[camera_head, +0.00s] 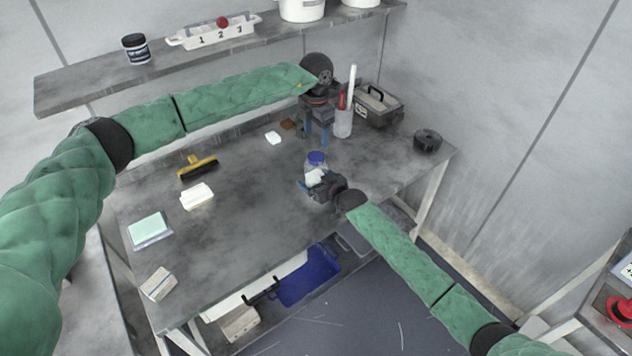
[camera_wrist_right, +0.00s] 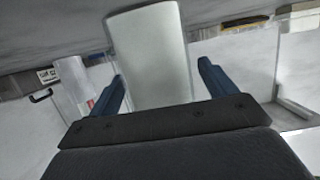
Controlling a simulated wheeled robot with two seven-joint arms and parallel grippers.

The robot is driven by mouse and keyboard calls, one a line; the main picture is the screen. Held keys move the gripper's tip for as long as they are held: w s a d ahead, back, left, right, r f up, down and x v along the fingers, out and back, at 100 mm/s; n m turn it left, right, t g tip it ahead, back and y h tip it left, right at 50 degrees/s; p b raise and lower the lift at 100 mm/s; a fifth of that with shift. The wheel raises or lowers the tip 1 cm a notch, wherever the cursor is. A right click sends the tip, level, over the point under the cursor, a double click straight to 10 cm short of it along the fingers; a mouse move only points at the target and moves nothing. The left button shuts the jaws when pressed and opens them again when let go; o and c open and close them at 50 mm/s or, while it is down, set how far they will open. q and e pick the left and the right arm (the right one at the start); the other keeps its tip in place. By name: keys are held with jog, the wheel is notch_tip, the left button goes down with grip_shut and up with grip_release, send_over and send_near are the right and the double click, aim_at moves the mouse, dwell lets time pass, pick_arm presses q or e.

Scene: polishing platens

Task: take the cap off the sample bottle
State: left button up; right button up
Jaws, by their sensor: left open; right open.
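The sample bottle (camera_head: 314,171) is a pale bottle with a blue cap (camera_head: 316,157), standing upright on the grey workbench (camera_head: 255,225). My right gripper (camera_head: 311,181) is low at the bottle's near side and open. In the right wrist view, a pale cylinder, likely the bottle's body (camera_wrist_right: 150,55), stands between the two blue fingers (camera_wrist_right: 161,72), with a gap visible at the right finger. The cap is not clear there. My left gripper (camera_head: 316,136) is open and empty, fingers pointing down, above the bench behind the bottle and apart from the cap.
A holder with a white stick and a red item (camera_head: 343,123) stands close right of my left gripper. A dark toolbox (camera_head: 378,104) and a black roll (camera_head: 427,140) are further right. The front middle is clear.

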aim_at(316, 156)
grip_shut()
pick_arm(q)
jog(key=m, duration=0.5)
jog(key=shift+m, duration=0.3)
jog(key=m, duration=1.6)
jog(key=shift+m, duration=0.3)
jog(key=shift+f, duration=4.05)
jog(key=shift+c, duration=0.4)
